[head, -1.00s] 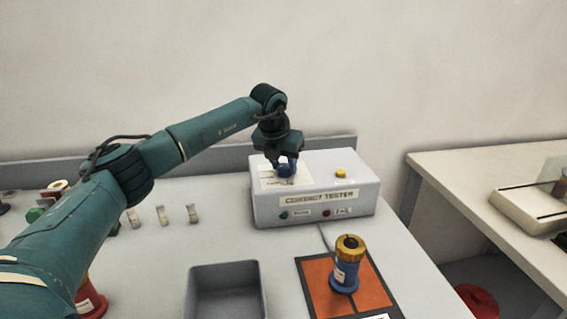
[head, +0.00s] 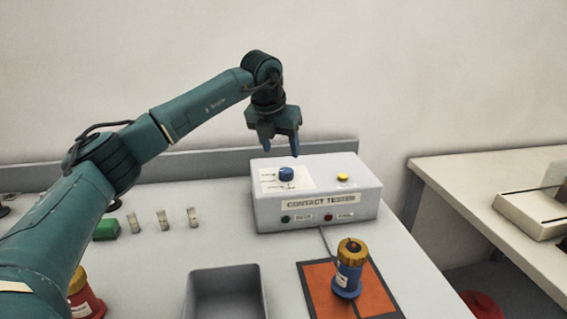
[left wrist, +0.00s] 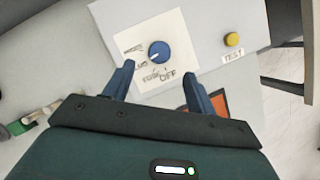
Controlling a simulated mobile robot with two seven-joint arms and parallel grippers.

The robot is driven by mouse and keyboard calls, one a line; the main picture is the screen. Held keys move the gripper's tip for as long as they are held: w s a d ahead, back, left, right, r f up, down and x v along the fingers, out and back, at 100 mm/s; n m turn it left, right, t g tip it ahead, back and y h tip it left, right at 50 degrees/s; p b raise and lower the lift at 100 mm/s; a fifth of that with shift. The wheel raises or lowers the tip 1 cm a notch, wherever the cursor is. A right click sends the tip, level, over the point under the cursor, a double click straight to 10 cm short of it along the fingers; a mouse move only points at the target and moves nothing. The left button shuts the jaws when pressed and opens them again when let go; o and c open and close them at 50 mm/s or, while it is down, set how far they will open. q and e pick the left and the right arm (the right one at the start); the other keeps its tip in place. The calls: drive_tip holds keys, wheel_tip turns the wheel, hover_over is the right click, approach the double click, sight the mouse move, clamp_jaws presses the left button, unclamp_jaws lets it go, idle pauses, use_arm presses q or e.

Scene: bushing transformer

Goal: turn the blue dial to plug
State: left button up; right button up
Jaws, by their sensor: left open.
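The blue dial (head: 286,173) sits on a white label plate on top of the contact tester (head: 330,206). In the left wrist view the dial (left wrist: 159,52) is a round knob with labels to its left and below, among them OFF. A pale mark on the dial seems to face lower left, but it is too small to read surely. My left gripper (head: 281,151) is open and empty above the dial, apart from it. In the left wrist view its two fingers (left wrist: 158,73) stand apart below the dial. My right gripper is not in view.
A yellow button (head: 342,177) is on the tester's right. A blue and yellow bushing (head: 348,268) stands on an orange mat (head: 317,287). A grey bin (head: 226,272), a green block (head: 106,230) and several pale small pieces (head: 163,220) are on the table.

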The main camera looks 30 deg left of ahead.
use_arm(q)
drive_tip(key=v, duration=0.5)
drive_tip(key=shift+s+r, duration=0.1)
drive_tip(key=shift+r, duration=0.2)
